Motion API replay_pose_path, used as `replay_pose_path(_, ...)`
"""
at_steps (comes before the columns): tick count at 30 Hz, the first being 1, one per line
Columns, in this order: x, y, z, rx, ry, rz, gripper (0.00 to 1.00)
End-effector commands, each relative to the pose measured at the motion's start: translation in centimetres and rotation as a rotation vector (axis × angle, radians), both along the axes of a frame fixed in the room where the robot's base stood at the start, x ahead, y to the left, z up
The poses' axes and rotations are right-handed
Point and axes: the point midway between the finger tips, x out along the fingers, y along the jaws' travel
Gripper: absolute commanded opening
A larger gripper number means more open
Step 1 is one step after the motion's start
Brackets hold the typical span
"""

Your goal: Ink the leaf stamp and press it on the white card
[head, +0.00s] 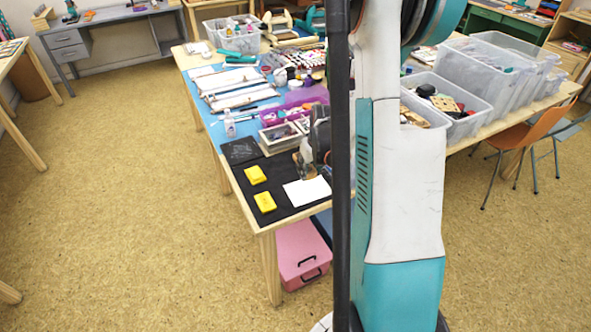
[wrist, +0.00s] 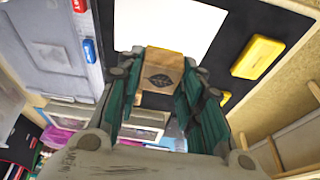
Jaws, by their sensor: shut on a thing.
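My gripper (wrist: 160,85) is shut on the leaf stamp (wrist: 157,78), a wooden block with a dark leaf mark on its face in the wrist view. In the head view, my gripper (head: 308,158) is above the black mat (head: 285,212), partly hidden by my arm. The white card (head: 307,191) lies on the mat just in front of it, and it also shows in the wrist view (wrist: 165,25). Two yellow inkpads, one farther (head: 255,175) and one nearer (head: 265,202), sit left of the card. One yellow inkpad (wrist: 257,57) shows clearly at the right of the wrist view.
A dark slate-like square (head: 240,150) lies behind the inkpads. Bottles, tools and a purple tray crowd the table farther back. Clear plastic bins (head: 450,105) stand at the right. A pink box (head: 302,255) is under the table. Bare mat surrounds the inkpads.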

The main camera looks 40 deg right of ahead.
Motion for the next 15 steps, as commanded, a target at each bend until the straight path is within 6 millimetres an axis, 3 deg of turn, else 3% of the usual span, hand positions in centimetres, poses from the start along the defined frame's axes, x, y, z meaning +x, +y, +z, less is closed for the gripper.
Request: replay_pose_path(15, 0.0, 0.0, -4.2, 0.0, 0.0, 0.001, 0.17)
